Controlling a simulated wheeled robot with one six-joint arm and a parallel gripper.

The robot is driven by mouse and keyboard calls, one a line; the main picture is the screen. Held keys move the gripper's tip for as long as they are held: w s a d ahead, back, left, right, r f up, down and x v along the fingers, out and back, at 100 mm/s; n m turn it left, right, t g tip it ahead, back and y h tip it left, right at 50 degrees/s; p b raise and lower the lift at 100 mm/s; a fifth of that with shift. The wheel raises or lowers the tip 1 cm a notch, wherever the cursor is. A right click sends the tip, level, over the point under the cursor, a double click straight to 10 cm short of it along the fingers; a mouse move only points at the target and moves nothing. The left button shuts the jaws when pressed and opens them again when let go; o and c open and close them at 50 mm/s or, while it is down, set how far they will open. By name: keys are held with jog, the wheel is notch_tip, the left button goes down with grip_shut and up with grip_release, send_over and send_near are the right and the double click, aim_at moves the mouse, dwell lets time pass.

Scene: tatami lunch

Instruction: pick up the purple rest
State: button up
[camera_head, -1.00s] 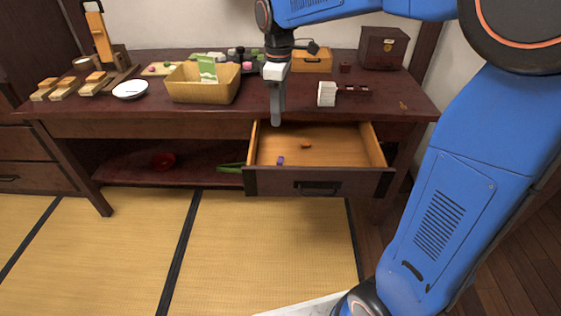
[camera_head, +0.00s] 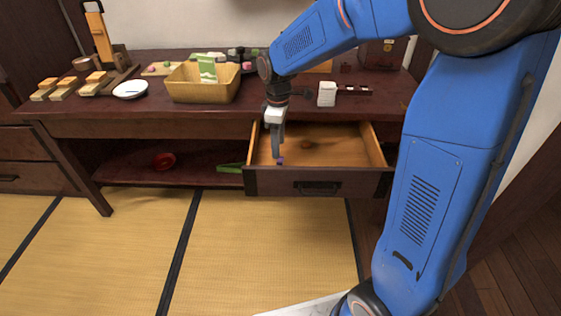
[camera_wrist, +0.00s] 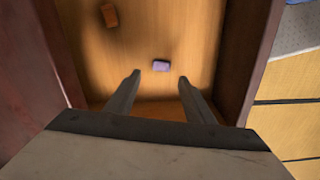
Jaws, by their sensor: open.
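The purple rest (camera_wrist: 161,66) is a small block lying on the floor of the open drawer. In the head view the purple rest (camera_head: 280,160) shows close beside my fingertips. My gripper (camera_head: 276,157) points down into the drawer. In the wrist view my gripper (camera_wrist: 157,75) is open, and the purple rest appears between and just beyond its two fingertips. Nothing is held. How far the tips are above the drawer floor I cannot tell.
The open drawer (camera_head: 320,187) has walls close around my gripper. An orange-brown block (camera_wrist: 109,15) lies in it, apart from the purple one.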

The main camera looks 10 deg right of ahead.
aim_at(281, 161)
jog(key=shift+s+d+f, duration=0.15)
jog(key=shift+f, duration=2.4)
jog(key=c, duration=1.1)
